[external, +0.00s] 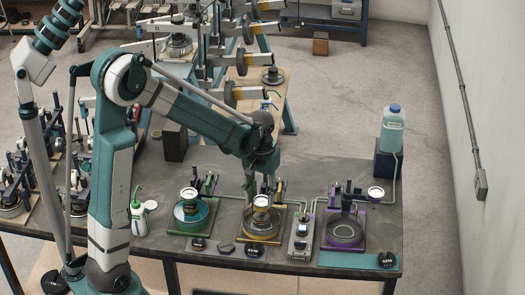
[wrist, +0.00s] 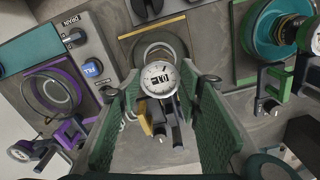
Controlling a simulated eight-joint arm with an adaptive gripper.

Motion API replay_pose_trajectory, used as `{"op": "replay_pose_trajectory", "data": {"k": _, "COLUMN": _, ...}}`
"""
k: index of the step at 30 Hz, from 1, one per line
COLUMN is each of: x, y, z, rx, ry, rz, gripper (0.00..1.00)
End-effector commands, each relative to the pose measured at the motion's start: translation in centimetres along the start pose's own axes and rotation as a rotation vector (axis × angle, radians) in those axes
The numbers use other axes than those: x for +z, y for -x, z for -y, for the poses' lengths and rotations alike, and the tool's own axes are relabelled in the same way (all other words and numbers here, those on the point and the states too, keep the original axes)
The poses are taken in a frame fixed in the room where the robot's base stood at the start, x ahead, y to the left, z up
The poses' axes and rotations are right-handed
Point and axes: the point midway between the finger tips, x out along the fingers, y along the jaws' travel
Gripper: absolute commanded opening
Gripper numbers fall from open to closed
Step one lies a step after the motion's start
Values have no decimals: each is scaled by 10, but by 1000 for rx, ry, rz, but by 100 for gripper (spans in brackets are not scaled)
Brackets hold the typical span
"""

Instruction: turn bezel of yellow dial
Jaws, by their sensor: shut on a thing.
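The yellow dial, a round white-faced gauge with dark markings, stands on the middle yellow-edged station in the external view (external: 262,201). In the wrist view the dial (wrist: 159,79) faces the camera between my two green finger pads, with a yellow piece just below it. My gripper (external: 254,191) reaches down to the dial from behind. In the wrist view my gripper (wrist: 160,82) is shut on the dial's bezel, with a fingertip at each side. The exact contact at the rim is partly hidden.
A green station (external: 190,213) stands left of the yellow one, and a purple station (external: 343,232) stands right. A grey panel with knobs (external: 300,238) sits close between yellow and purple. A bottle with a blue cap (external: 394,130) stands at the back right. Bare bench shows around the stations.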

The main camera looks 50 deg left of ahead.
Motion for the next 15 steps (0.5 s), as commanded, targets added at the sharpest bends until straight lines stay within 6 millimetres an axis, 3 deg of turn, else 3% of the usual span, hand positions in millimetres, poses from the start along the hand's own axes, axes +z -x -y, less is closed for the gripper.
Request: {"op": "replay_pose_trajectory", "data": {"k": 15, "x": 0, "y": 0, "z": -1, "rx": 0, "ry": 273, "rz": 0, "gripper": 23}}
